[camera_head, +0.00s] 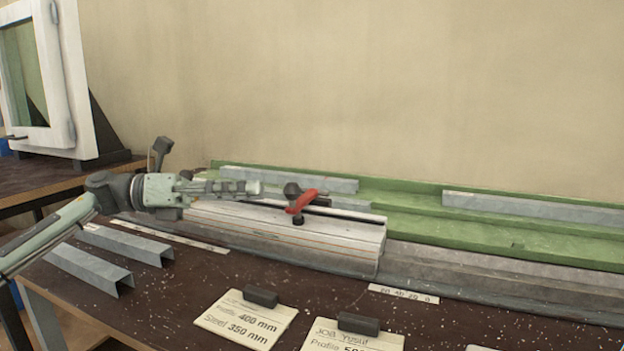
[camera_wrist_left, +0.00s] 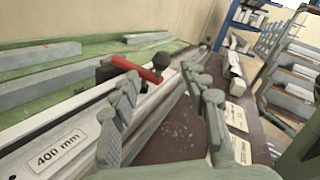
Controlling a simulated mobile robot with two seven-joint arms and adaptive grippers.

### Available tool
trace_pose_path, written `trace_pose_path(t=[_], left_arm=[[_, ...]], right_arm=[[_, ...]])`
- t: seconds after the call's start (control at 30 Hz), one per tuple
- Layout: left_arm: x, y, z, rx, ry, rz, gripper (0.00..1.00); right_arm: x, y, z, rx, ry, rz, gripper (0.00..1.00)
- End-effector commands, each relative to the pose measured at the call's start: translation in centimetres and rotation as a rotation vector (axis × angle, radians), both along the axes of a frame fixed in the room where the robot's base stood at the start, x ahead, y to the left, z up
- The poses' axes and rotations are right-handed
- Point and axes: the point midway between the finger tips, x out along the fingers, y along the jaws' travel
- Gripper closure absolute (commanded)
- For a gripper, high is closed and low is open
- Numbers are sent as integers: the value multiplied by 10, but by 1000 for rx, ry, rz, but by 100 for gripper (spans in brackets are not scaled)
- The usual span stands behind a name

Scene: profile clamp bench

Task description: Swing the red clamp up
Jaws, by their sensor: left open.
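The red clamp (camera_head: 304,203) is mounted on top of the pale profile (camera_head: 330,236) on the bench. Its red arm lies low, nearly flat, and a dark knob (camera_head: 292,190) is at its end. My right gripper is not seen.
Grey steel channels (camera_head: 92,264) lie at the front left of the dark table. Paper cards (camera_head: 246,322) lie at the front edge with dark blocks on them. A green rail (camera_head: 480,240) runs behind the profile. A white window frame (camera_head: 62,85) stands at the left.

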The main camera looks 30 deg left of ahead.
Motion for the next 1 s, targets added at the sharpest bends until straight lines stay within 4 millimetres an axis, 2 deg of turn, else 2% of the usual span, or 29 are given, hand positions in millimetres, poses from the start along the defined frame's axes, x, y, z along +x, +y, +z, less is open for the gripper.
trace_pose_path(t=[0.13, 0.27, 0.6, 0.77, 1.0], left_arm=[[3, -7, 2, 1, -1, -2, 55], [12, -22, 3, 2, -2, -4, 55], [35, -60, 3, -1, -2, 0, 55], [39, -67, 1, 0, 0, -1, 55], [39, -68, 0, 0, 0, 0, 55]], right_arm=[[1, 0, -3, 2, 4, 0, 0], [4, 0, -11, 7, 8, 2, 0], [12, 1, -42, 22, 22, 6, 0], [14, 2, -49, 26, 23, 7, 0], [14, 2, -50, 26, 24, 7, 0]])
